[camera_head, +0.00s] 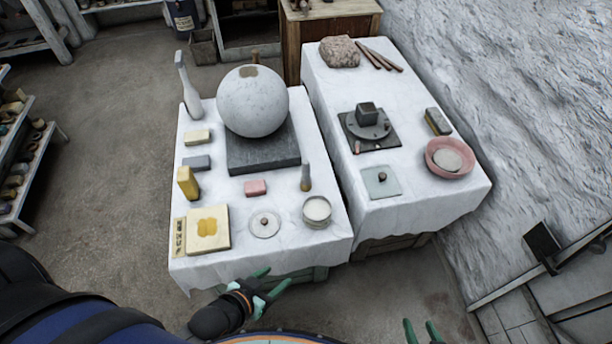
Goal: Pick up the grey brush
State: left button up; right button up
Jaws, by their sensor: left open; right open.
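A small upright item with a grey upper part and a brown lower end, which looks like the grey brush (306,176), stands on the left table (330,240) between a pink block and a round pot. My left gripper (272,281) is open and empty, in front of that table's near edge, below and left of the brush and apart from it. My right gripper (421,332) is open at the bottom edge of the view, with only its fingertips showing. It is away from both tables.
A large plaster sphere (252,105) on a dark slab stands behind the brush. A pink block (256,188), white pot (317,211) and lidded disc (264,224) are close by.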

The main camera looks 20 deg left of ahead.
aim_at(305, 186)
jog(key=u, duration=1.15)
jog(key=i+l, duration=0.15)
jog(key=l, duration=0.2)
jog(key=i+l, duration=0.1)
jog(key=l, duration=0.3)
jog(key=i+l, duration=0.15)
jog(key=l, duration=0.2)
jog(key=i+l+u, duration=0.1)
jog(key=l, duration=0.3)
jog(key=i+l, duration=0.15)
jog(key=l, duration=0.25)
